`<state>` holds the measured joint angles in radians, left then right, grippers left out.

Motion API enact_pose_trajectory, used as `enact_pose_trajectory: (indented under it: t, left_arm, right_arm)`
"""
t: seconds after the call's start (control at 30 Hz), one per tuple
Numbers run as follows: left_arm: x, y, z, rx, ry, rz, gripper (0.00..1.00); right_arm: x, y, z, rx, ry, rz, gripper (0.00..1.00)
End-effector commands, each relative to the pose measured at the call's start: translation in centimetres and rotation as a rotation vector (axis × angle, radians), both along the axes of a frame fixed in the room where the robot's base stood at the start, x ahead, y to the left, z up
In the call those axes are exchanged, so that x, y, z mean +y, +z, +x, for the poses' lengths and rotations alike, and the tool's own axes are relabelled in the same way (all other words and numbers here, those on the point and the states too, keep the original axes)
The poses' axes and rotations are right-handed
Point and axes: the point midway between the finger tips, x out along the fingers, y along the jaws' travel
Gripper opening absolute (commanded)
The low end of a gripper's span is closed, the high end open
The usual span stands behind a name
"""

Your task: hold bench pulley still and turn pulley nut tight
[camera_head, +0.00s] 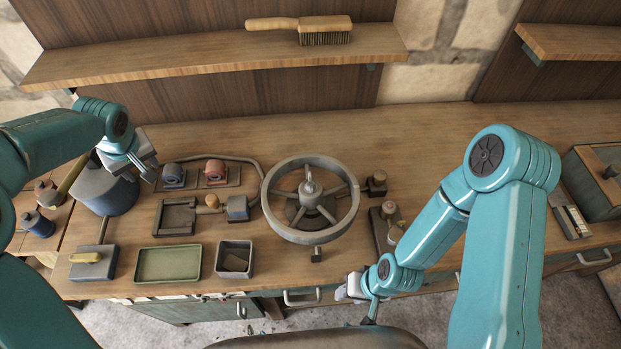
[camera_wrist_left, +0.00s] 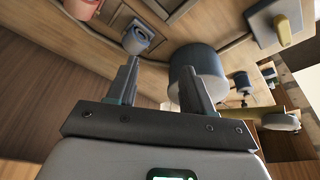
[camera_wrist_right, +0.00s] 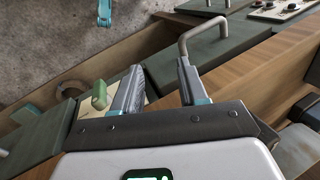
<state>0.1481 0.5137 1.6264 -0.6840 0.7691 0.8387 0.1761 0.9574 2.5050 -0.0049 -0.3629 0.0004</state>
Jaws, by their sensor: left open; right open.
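The bench pulley (camera_head: 311,238) is a large grey spoked wheel lying level on the bench, in the middle of the head view. A grey hub piece, which looks like the pulley nut (camera_head: 309,187), stands up at its centre. My left gripper (camera_head: 150,172) is open and empty at the left, above the bench beside a blue-grey cylinder; its spread fingers show in the left wrist view (camera_wrist_left: 160,85). My right gripper (camera_head: 345,289) is open and empty at the bench's front edge, below and right of the pulley; its fingers show in the right wrist view (camera_wrist_right: 160,85). Neither gripper touches the pulley.
The blue-grey cylinder (camera_head: 108,195) stands near my left gripper. A green tray (camera_head: 168,279), a small grey bin (camera_head: 234,244) and a block with a yellow top (camera_head: 93,263) line the front left. A brush (camera_head: 325,28) lies on the shelf. A drawer handle (camera_wrist_right: 203,28) shows near my right fingers.

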Motion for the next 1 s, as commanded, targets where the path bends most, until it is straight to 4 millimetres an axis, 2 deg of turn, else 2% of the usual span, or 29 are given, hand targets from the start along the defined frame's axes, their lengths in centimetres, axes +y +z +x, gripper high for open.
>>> enact_pose_trajectory:
  t: [0.27, 0.37, 0.7, 1.0]
  left_arm:
    - [-0.2, 0.6, 0.0, -0.004, 0.001, 0.0, 0.51]
    - [-0.4, 1.6, -0.2, -0.005, 0.0, 0.0, 0.51]
    - [-1.1, 5.8, -1.3, -0.002, 0.0, 0.0, 0.51]
    - [-1.1, 6.2, -1.4, 0.001, 0.0, -0.001, 0.51]
  right_arm:
    - [0.0, -0.5, 0.0, 0.0, 0.0, 0.0, 0.43]
    - [0.0, -1.0, 0.0, 0.0, 0.0, 0.0, 0.43]
    - [0.0, -0.7, 0.0, 0.0, 0.0, 0.0, 0.43]
    - [0.0, -0.7, 0.0, 0.0, 0.0, 0.0, 0.43]
